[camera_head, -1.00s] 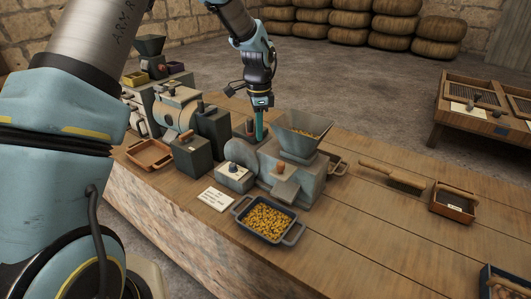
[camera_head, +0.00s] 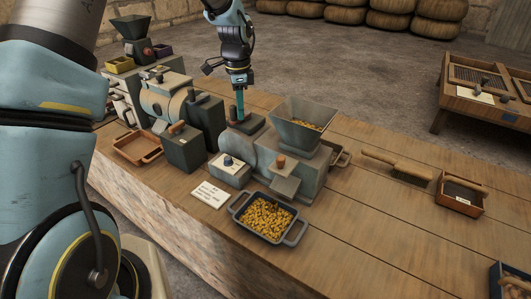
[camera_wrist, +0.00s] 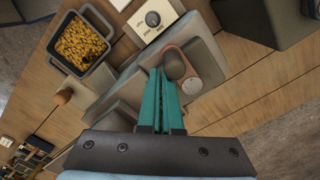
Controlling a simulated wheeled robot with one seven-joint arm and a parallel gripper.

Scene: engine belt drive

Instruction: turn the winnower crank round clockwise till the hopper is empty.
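The grey winnower (camera_head: 300,155) stands on the bench, with some yellow grain low in its open hopper (camera_head: 286,112). A tray (camera_head: 240,212) full of grain sits under the chute. The crank is on the machine's far side in the head view. My gripper (camera_head: 239,118) points down at the crank. In the wrist view its teal fingers (camera_wrist: 162,72) are close together, with the handle beside their tips rather than between them. Whether they touch it is unclear.
A control box with a knob (camera_head: 230,168) and a paper card (camera_head: 209,194) are beside the winnower. Other dark machines (camera_head: 184,150) crowd the left.

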